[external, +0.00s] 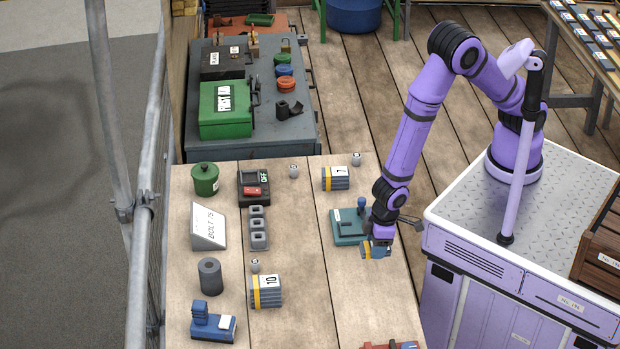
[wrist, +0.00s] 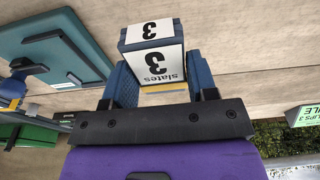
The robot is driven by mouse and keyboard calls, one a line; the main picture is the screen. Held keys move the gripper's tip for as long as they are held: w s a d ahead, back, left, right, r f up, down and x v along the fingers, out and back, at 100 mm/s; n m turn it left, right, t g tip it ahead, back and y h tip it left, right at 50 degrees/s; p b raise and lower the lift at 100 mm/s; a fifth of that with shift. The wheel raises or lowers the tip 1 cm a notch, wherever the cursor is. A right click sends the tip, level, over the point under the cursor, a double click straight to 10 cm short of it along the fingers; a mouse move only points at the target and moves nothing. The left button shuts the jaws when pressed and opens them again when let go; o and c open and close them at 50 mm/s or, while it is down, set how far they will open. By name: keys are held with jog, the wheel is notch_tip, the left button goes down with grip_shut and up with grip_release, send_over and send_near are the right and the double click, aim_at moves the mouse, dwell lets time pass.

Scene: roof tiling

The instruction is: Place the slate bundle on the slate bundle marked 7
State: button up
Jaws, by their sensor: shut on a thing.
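My gripper (external: 379,244) is shut on a slate bundle (external: 375,253) with a yellow band, above the front right part of the table. In the wrist view this held bundle (wrist: 158,65) carries white labels reading "slates" and "3", and it sits between the blue fingers (wrist: 160,84). The slate bundle marked 7 (external: 336,179) lies on the table at the back right, grey with a yellow band and a white label. It stands behind and to the left of my gripper, apart from it, and its top looks bare.
A teal tool (external: 347,228) lies just left of my gripper. The slate bundle marked 10 (external: 267,291), a grey roll (external: 210,276), a blue tool (external: 213,324) and a switch box (external: 253,187) stand on the table (external: 310,320). A grey railing (external: 148,230) runs along the left.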

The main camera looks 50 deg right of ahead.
notch_tip(320, 180, up, 11)
jog(key=w+d+m+h, duration=0.1)
jog(key=w+d+m, duration=0.5)
jog(key=d, duration=0.7)
jog(key=w+d+m, duration=0.3)
jog(key=w+d, duration=0.5)
jog(key=d, duration=0.4)
send_over(335, 171)
jog(key=shift+t, duration=0.3)
jog(key=f, duration=0.6)
jog(key=shift+s+d+f, duration=0.1)
jog(key=shift+s+f, duration=0.2)
jog(key=shift+f, duration=0.05)
jog(key=shift+w+f, duration=0.2)
jog(key=shift+f, duration=1.6)
jog(key=shift+f, duration=0.1)
